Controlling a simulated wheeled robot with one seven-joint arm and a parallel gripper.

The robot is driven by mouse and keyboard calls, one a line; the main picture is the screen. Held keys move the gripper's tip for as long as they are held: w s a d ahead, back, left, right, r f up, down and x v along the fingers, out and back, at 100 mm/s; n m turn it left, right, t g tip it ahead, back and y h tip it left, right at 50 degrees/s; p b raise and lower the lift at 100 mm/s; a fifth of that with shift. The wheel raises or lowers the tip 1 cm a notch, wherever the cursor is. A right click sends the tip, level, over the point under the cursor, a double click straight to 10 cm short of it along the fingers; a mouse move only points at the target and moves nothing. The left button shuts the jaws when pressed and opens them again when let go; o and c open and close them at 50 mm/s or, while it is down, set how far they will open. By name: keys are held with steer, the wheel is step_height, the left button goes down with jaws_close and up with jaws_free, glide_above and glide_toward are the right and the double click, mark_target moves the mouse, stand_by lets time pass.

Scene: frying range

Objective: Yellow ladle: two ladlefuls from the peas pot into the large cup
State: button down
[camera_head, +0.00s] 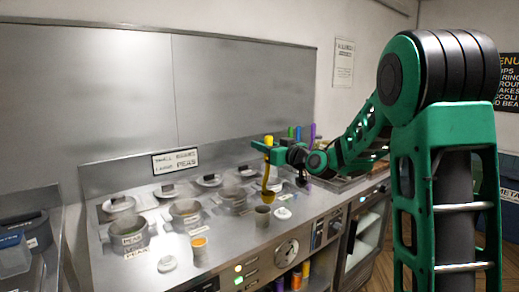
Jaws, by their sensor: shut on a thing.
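My gripper (267,146) is shut on the upright yellow ladle (267,172) and holds it over the steel counter. The ladle's bowl hangs just above a grey-brown cup (262,218) in the picture; I cannot tell whether it is over the cup or behind it. Its contents are hidden. A second cup (199,252) with an orange top stands at the front left. I cannot tell which cup is the large one.
More pots (185,214) stand in rows on the counter, with lidded ones behind. Loose lids lie at the front (167,264) and right of the grey-brown cup (283,213). A small sign (175,161) stands at the back. Coloured upright handles (298,132) are behind my gripper.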

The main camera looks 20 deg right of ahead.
steer(key=shift+r, duration=0.1)
step_height(320, 180, up, 9)
stand_by(0.5)
steer(key=shift+s, duration=0.1)
